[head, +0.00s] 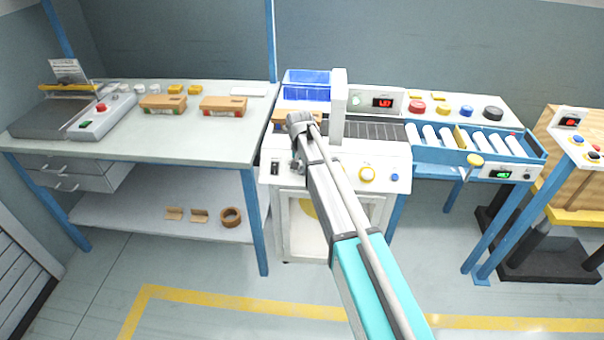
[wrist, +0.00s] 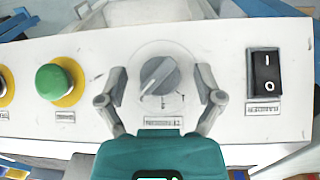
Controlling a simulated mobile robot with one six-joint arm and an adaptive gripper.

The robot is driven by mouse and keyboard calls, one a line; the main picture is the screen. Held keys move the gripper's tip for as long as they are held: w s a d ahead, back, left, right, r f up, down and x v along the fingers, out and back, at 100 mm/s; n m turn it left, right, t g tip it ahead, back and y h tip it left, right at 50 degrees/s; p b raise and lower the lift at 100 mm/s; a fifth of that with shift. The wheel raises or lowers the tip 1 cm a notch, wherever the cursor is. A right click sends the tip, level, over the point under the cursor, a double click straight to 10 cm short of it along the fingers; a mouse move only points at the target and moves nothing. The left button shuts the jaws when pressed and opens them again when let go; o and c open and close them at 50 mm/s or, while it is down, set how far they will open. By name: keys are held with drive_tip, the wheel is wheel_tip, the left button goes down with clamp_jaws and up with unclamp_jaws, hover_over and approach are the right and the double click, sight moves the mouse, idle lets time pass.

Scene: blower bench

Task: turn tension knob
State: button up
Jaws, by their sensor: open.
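The tension knob (wrist: 160,76) is a grey round knob with a raised bar grip on a pale round dial, set in a white panel. In the wrist view its label is upside down, and the bar slants from upper right to lower left. My gripper (wrist: 162,74) is open, one finger on the left and one on the right of the knob, with gaps visible on both sides. In the head view my gripper (head: 299,125) is in front of the white machine, and my arm hides the knob.
The panel also bears a green button (wrist: 54,82) on a yellow ring and a black rocker switch (wrist: 265,71). Blue bins (head: 306,86) stand behind the machine. A roller conveyor (head: 475,140) is at right, and a workbench (head: 190,138) with boxes is at left.

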drive_tip(key=shift+f, duration=0.15)
drive_tip(key=shift+a, duration=0.1)
drive_tip(key=c, duration=1.1)
drive_tip(key=shift+c, duration=0.2)
drive_tip(key=shift+n+h, duration=0.3)
drive_tip(key=shift+n, duration=0.1)
drive_tip(key=n+h+b, duration=0.1)
drive_tip(key=n+h, duration=0.2)
drive_tip(key=shift+f+t+b, duration=0.15)
drive_tip(key=shift+t+b, duration=0.15)
drive_tip(key=shift+b, duration=0.05)
drive_tip(key=shift+n+t+h+b, duration=0.6)
drive_tip(key=shift+n+h+b, duration=0.25)
drive_tip(key=shift+n+h, duration=0.45)
drive_tip(key=o, duration=1.1)
drive_tip(key=shift+o, duration=0.2)
